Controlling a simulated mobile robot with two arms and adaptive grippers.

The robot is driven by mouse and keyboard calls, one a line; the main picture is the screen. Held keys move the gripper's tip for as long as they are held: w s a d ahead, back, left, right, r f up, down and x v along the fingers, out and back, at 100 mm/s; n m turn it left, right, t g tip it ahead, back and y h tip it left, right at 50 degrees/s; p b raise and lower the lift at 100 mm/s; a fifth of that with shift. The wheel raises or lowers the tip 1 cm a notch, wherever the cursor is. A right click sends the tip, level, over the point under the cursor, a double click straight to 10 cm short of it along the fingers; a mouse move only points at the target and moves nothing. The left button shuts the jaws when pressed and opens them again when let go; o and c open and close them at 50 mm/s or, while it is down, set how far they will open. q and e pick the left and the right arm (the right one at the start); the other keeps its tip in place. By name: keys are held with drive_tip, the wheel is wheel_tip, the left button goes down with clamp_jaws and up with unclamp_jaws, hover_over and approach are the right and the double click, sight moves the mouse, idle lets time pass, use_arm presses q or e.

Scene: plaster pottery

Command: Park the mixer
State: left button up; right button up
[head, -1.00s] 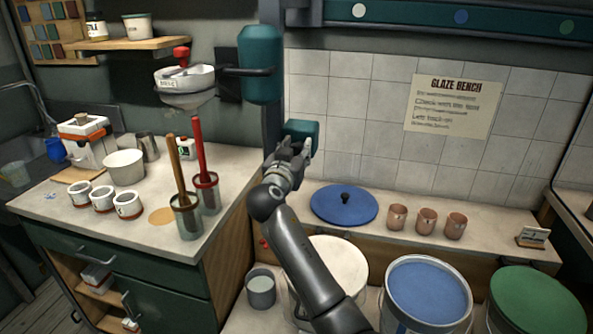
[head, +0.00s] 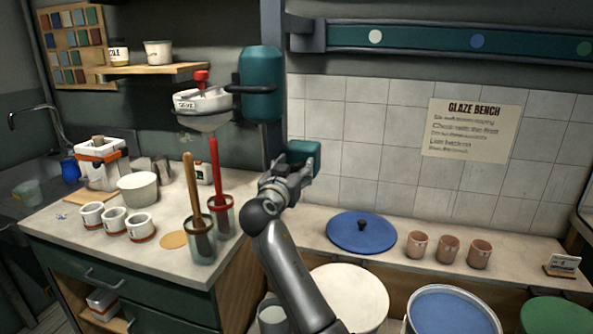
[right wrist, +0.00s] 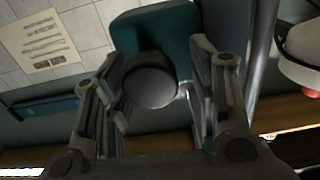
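The mixer appears to be the teal unit by the post, with a tall teal cylinder (head: 262,85) above and a smaller teal box (head: 303,153) lower down. In the right wrist view the teal block (right wrist: 175,35) carries a dark round knob (right wrist: 150,85). My right gripper (head: 290,180) is at the teal box. Its fingers (right wrist: 160,95) are spread on either side of the knob, with a visible gap on the right; contact on the left is unclear. My left gripper is out of view.
A wall rail (head: 420,40) has white, blue and green dots. Below stand white (head: 345,300), blue (head: 450,312) and green (head: 555,316) buckets. A blue lid (head: 345,236) and several cups (head: 448,248) line the ledge.

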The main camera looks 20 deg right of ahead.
drive_tip(key=shift+s+a+f, duration=0.1)
drive_tip(key=shift+s+a, duration=0.1)
drive_tip(key=shift+s, duration=0.2)
drive_tip(key=v, duration=0.6)
drive_tip(key=shift+s+a, duration=0.25)
drive_tip(key=shift+a, duration=0.05)
